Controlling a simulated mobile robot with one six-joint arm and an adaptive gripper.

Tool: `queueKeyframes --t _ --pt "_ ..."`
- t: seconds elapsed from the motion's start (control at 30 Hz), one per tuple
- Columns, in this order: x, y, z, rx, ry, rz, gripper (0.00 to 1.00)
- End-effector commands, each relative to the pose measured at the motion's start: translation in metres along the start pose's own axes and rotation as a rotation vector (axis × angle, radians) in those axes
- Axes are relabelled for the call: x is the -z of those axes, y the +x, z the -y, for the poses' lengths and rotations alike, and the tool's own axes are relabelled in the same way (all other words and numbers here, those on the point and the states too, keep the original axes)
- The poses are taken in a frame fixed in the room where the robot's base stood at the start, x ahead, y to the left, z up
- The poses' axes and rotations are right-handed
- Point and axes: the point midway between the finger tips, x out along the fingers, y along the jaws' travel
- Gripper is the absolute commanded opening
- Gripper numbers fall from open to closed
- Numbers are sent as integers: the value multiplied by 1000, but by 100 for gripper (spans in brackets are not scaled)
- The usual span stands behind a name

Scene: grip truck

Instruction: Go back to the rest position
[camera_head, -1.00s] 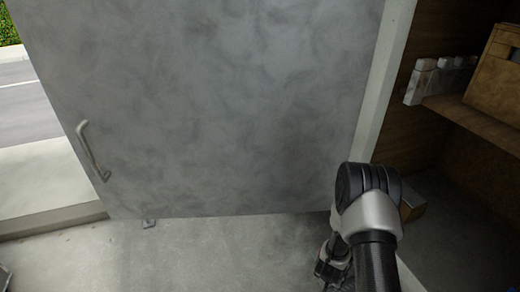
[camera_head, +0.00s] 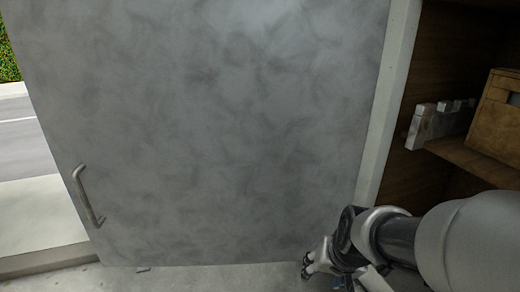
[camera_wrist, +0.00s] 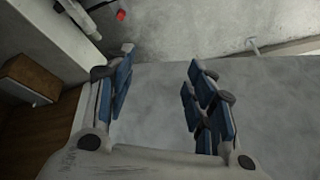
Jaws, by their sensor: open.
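My gripper (camera_wrist: 160,95) is open in the wrist view, with its blue-padded fingers spread apart and nothing between them. In the head view my gripper (camera_head: 308,264) shows small and dark at the lower right, partly hidden by my own arm. It is in front of the lower right part of a large grey door (camera_head: 220,120). I cannot tell how close it is to the door surface.
The door has a metal handle (camera_head: 87,197) at its left edge. To the right is a wooden shelf (camera_head: 475,160) holding a brown box (camera_head: 496,115) and a row of pale blocks (camera_head: 440,122). A road (camera_head: 25,140) shows at the far left.

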Motion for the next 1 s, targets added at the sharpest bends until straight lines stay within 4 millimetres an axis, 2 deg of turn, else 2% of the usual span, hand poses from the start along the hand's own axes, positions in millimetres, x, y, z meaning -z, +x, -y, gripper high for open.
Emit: queueKeyframes --t 0.03,0.2,0.3,0.4,0.5,0.6,1.0 --pt "-9 -25 3 4 -30 -12 50" --pt "-53 -87 0 -5 -123 -13 50" --pt "-82 -114 -6 -19 -168 -12 50" --pt "-105 -132 -12 -34 -200 -12 50" --pt "-121 -142 -18 -45 -220 -10 50" --pt "-130 -146 -21 -53 -231 -9 50" --pt "-132 -147 -22 -55 -232 -7 50"
